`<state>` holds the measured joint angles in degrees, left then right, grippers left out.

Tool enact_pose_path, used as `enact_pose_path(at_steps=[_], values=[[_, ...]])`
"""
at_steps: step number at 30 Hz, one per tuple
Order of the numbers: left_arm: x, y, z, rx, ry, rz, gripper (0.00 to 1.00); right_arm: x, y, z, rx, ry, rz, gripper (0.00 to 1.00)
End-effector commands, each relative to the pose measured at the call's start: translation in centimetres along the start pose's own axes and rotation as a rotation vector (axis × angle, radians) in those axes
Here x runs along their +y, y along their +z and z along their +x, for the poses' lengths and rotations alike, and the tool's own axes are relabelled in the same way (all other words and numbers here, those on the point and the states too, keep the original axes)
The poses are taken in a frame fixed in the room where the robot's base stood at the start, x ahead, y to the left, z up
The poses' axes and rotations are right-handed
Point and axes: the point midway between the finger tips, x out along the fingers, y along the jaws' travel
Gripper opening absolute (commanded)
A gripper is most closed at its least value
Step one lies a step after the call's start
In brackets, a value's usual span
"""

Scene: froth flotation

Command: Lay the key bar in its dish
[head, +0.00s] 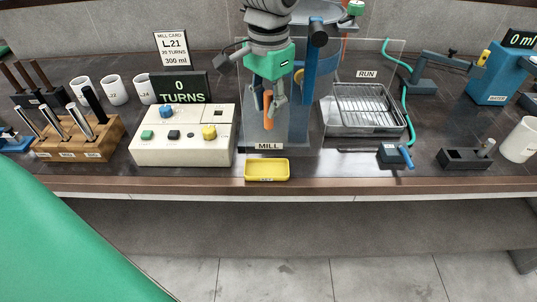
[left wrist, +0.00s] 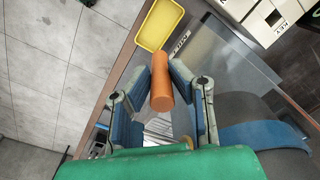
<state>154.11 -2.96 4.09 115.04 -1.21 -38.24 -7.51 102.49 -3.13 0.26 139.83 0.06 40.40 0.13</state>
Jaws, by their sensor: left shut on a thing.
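The key bar (head: 268,108) is an orange cylinder, held upright between the fingers of my left gripper (head: 269,97). In the left wrist view the bar (left wrist: 162,82) sits between both fingers (left wrist: 162,88) and its end points toward the camera. The dish (head: 267,167) is a small yellow tray with a label on its front, at the table's front edge. It looks empty. The bar hangs above and behind the dish, in front of the mill, apart from the dish. The dish also shows at the top of the left wrist view (left wrist: 158,25). My right gripper is not in view.
The mill's clear panel and blue body (head: 322,75) stand close behind the gripper. A control box (head: 183,150) with buttons is left of the dish. A wire-rack tray (head: 364,110) is to the right. The table's front edge lies just before the dish.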

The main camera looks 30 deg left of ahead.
Motion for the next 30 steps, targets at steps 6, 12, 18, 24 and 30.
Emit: enact_pose_path(at_steps=[6, 12, 18, 24, 30], values=[[0.2, 0.3, 6.1, -0.005, 0.001, 0.0, 0.0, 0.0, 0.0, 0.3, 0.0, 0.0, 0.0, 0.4], [0.3, 0.2, 9.8, -0.002, 0.0, 0.0, 0.0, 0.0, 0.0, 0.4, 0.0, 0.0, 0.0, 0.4], [0.3, 0.2, 11.1, 0.0, -0.001, 0.0, 0.0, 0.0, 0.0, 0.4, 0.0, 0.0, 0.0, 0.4], [0.4, 0.2, 13.8, -0.001, 0.0, 0.0, 0.0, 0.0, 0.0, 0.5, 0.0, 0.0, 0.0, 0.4], [0.4, 0.1, 14.3, 0.003, -0.001, 0.0, 0.0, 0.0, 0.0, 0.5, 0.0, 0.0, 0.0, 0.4]])
